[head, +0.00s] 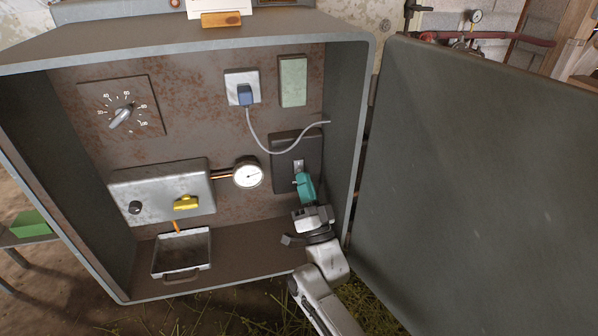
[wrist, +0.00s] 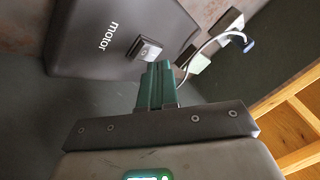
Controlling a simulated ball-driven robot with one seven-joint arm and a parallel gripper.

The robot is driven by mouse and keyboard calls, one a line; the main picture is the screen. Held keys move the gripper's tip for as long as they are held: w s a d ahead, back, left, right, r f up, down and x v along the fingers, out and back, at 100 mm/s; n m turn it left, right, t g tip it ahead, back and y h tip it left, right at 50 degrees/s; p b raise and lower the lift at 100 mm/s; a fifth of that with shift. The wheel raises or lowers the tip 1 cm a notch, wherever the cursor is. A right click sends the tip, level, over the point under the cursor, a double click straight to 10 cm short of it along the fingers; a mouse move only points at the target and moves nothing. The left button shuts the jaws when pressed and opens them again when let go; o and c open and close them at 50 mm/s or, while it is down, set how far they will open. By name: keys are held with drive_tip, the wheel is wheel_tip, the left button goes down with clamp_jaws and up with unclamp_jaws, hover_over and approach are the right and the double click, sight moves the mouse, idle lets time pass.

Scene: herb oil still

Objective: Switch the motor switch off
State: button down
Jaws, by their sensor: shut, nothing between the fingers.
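The motor switch is a small light-grey switch (head: 298,165) on a dark plate (head: 284,160) at the right of the cabinet's back wall. In the wrist view the dark plate (wrist: 95,35) reads "motor", and the switch (wrist: 146,48) stands out from it. My gripper (head: 300,176) has teal fingers and is inside the cabinet just below the switch. In the wrist view the fingers (wrist: 160,68) are shut together with nothing between them. Their tips are right beside the switch and overlap its edge. I cannot tell whether they touch it.
A pressure gauge (head: 248,175) sits left of the plate. A grey cable hangs from a blue plug (head: 245,95) above. A yellow-handled valve (head: 186,203) and a metal tray (head: 182,266) are at the left. The open cabinet door (head: 480,190) stands close to my arm's right.

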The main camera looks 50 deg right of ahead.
drive_tip(key=shift+w, duration=0.1)
idle(0.7)
drive_tip(key=shift+w+d+b, duration=0.25)
drive_tip(key=shift+b, duration=0.25)
drive_tip(key=shift+w+d, duration=0.15)
drive_tip(key=shift+w, duration=0.1)
idle(0.5)
drive_tip(key=shift+s, duration=0.1)
drive_tip(key=shift+s+a, duration=0.45)
drive_tip(key=shift+s, duration=0.05)
drive_tip(key=shift+s+a+r+p, duration=0.1)
drive_tip(key=shift+s+a+p, duration=0.4)
drive_tip(key=shift+s, duration=0.2)
drive_tip(key=shift+s+a+r+p, duration=0.1)
drive_tip(key=shift+s+a+p, duration=0.3)
drive_tip(key=shift+s+p, duration=0.25)
drive_tip(key=shift+s+a+r+p, duration=0.1)
drive_tip(key=shift+s+a+p, duration=0.4)
drive_tip(key=shift+s, duration=0.2)
idle(0.4)
